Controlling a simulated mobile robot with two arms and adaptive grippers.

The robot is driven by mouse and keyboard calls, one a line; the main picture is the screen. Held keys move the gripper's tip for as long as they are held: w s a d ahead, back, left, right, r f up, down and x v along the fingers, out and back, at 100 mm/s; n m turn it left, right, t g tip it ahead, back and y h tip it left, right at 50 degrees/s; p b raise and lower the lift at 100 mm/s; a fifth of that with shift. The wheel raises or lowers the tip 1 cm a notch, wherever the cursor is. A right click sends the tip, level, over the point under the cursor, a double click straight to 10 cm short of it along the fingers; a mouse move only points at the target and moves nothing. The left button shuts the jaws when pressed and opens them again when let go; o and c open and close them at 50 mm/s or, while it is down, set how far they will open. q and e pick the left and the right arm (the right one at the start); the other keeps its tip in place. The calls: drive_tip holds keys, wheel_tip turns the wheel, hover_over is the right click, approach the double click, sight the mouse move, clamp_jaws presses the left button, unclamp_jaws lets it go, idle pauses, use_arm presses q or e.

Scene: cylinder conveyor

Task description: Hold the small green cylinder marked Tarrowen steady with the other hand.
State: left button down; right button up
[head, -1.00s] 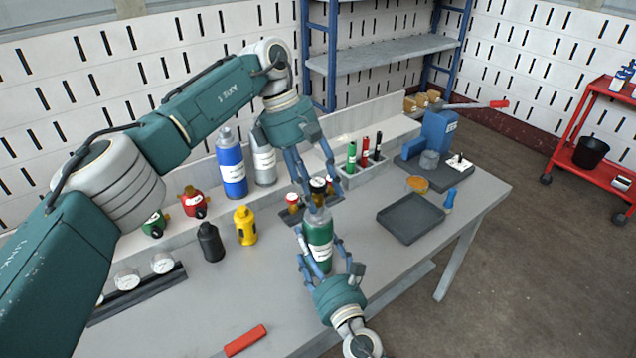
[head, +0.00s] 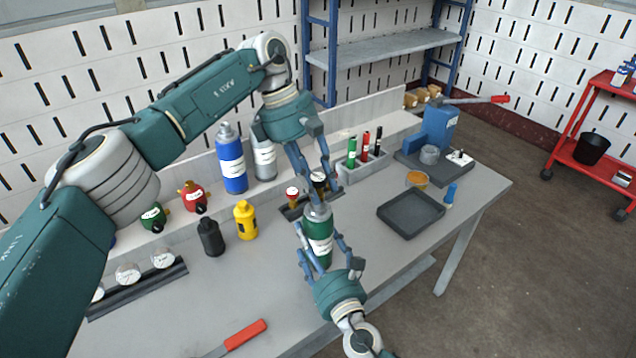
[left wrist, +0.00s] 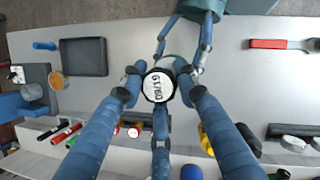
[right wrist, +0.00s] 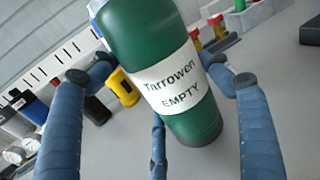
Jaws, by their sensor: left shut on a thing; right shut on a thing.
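The small green cylinder (head: 319,250) stands about upright over the near part of the table. Its white label reads Tarrowen and EMPTY in the right wrist view (right wrist: 180,82). My right gripper (head: 319,238) is shut around its body, with fingers on both sides. My left gripper (head: 317,178) is just above the cylinder's top, shut on a black gauge-like part (head: 318,182). The left wrist view shows that part's round white marked face (left wrist: 158,86). The fingers hide its underside, so I cannot tell whether it touches the cylinder.
A dark grey tray (head: 411,233) lies to the right. A yellow bottle (head: 245,222), a black bottle (head: 210,238) and a blue cylinder (head: 231,165) stand to the left. A red-handled tool (head: 246,335) lies at the front. The tabletop between is mostly clear.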

use_arm(q)
drive_tip(key=n, duration=0.1)
drive_tip(key=n+t, duration=0.1)
drive_tip(key=n, duration=0.2)
drive_tip(key=shift+s+h, duration=0.3)
drive_tip(key=shift+d+n+t, duration=0.15)
drive_tip(key=shift+n+t, duration=0.25)
drive_tip(key=shift+n, duration=0.3)
drive_tip(key=n+t, duration=0.1)
drive_tip(key=n, duration=0.2)
drive_tip(key=shift+n+t, duration=0.3)
drive_tip(key=shift+n, duration=0.1)
drive_tip(key=shift+n+t+y, duration=0.4)
drive_tip(key=shift+n, duration=0.7)
drive_tip(key=shift+d+n+t, duration=0.1)
drive_tip(key=shift+n+t, duration=0.2)
drive_tip(key=shift+n, duration=0.6)
drive_tip(key=n, duration=0.2)
drive_tip(key=n+t+y, duration=0.1)
drive_tip(key=n, duration=0.1)
drive_tip(key=shift+w+r+y, duration=0.1)
drive_tip(key=shift+y, duration=0.2)
